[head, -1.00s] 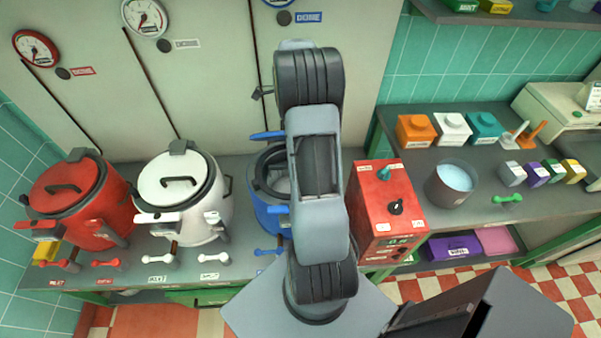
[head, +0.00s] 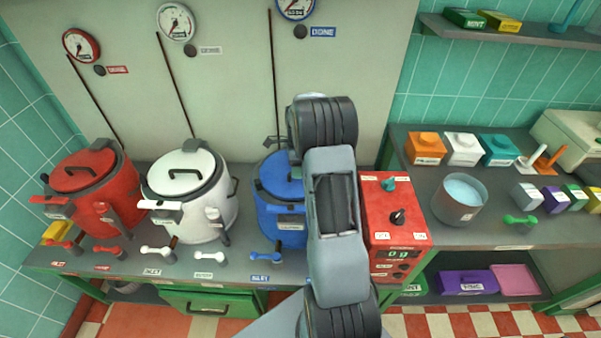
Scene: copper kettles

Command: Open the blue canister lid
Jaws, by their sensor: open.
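The blue canister (head: 280,222) stands on the bench between the white canister and the red control box. Its blue lid (head: 274,180) shows to the left of my arm and appears to lie down over the top. My arm hides the canister's right part.
The white canister (head: 190,212) and red canister (head: 97,210) stand to the left, lids down. The red control box (head: 396,225) stands close on the right. Several small taps line the front edge. A grey pot (head: 459,205) stands on the right-hand counter.

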